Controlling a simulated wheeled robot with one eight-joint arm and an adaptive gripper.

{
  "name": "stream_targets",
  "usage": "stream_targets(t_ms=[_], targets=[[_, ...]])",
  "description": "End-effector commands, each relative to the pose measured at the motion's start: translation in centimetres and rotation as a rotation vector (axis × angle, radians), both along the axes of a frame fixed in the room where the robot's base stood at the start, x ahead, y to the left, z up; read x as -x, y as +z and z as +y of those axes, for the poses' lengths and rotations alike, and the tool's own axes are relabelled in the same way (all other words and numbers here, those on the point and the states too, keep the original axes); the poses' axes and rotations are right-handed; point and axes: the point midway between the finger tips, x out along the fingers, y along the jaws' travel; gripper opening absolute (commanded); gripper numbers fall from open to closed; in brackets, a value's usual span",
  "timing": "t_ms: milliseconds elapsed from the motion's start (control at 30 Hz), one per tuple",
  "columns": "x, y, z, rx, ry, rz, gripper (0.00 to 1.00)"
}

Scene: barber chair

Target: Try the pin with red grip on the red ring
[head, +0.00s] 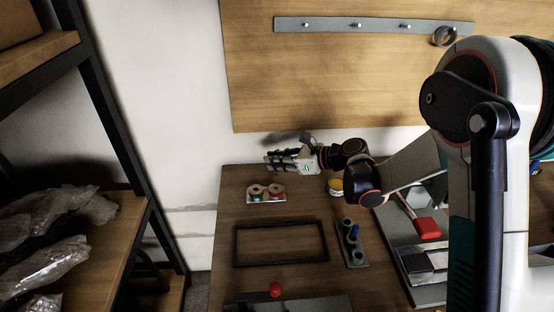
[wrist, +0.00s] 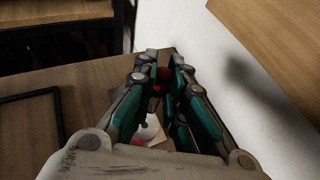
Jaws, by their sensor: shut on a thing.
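My gripper (head: 269,160) is above the back of the table, pointing left in the head view. In the wrist view its fingers (wrist: 162,82) are shut on a dark red piece (wrist: 164,74), which looks like the red grip of the pin. The rest of the pin is hidden or too dark to tell. The red ring (head: 277,191) sits on a small pale plate (head: 266,200), right of a green ring (head: 256,191). The gripper is above and behind this plate, apart from it. In the wrist view, a pale, partly red shape shows between the fingers, mostly hidden.
An empty black frame (head: 281,263) lies in front of the plate. A grey block (head: 356,258) with holes and a blue piece stands to its right. A yellow-banded round thing (head: 336,187) is beneath my arm. A red knob (head: 275,289) is near the front. The wall board (head: 330,80) is close behind.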

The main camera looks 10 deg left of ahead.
Motion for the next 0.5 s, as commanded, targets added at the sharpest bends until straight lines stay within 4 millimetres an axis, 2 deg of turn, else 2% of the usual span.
stream_targets(t_ms=[267, 500], targets=[[0.0, -0.1, 0.0, 0.000, -0.002, 0.000, 0.00], [0.0, -1.4, 0.0, 0.000, -0.002, 0.000, 0.00]])
